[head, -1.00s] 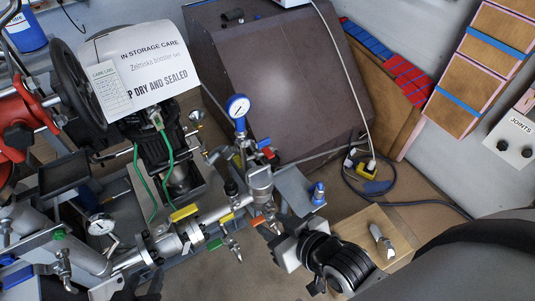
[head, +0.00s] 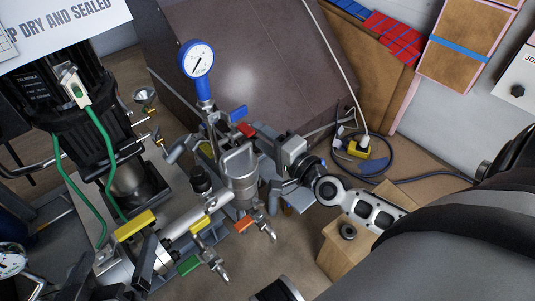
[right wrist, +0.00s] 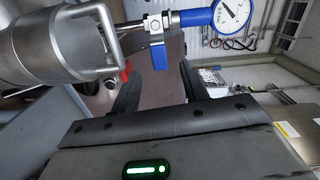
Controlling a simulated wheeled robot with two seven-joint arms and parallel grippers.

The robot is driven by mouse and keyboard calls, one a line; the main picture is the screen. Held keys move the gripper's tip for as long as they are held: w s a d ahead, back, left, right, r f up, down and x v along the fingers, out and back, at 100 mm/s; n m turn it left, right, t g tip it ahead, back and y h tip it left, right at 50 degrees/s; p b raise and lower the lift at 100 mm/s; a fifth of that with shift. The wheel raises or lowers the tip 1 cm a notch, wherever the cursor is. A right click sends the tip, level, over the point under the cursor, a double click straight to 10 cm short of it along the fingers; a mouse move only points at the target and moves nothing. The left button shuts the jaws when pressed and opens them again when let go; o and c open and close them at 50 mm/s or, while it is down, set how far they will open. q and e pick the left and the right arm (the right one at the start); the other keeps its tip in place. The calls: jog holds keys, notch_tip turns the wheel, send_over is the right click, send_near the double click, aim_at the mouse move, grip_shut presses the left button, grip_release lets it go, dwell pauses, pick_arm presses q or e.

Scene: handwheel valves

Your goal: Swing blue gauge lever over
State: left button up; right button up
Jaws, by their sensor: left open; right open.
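The blue gauge lever (head: 238,113) sits on the pipework right of the blue-rimmed gauge (head: 197,62). In the right wrist view the lever (right wrist: 159,55) lies just beyond and between my open fingers, seemingly not touched. My right gripper (head: 262,134) is open and empty, close to the lever on its right and a little below it. It also shows in the right wrist view (right wrist: 160,85). A red lever (head: 246,130) sits just under the blue one. My left gripper (head: 146,268) is open at the lower left, partly cut off, apart from the lever.
A metal canister (head: 240,172) stands close below the levers. Yellow (head: 136,223), green (head: 190,264) and orange (head: 244,224) handles lie nearer. A large dark cabinet (head: 250,60) stands behind. A yellow socket block (head: 357,149) with cables lies at right.

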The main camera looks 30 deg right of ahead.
aim_at(240, 114)
jog(key=shift+m, duration=0.6)
jog(key=shift+w+f, duration=0.2)
jog(key=shift+w, duration=2.2)
jog(key=shift+w+f, duration=0.15)
jog(key=shift+w, duration=2.25)
jog(key=c, duration=0.8)
jog(key=shift+r, duration=0.1)
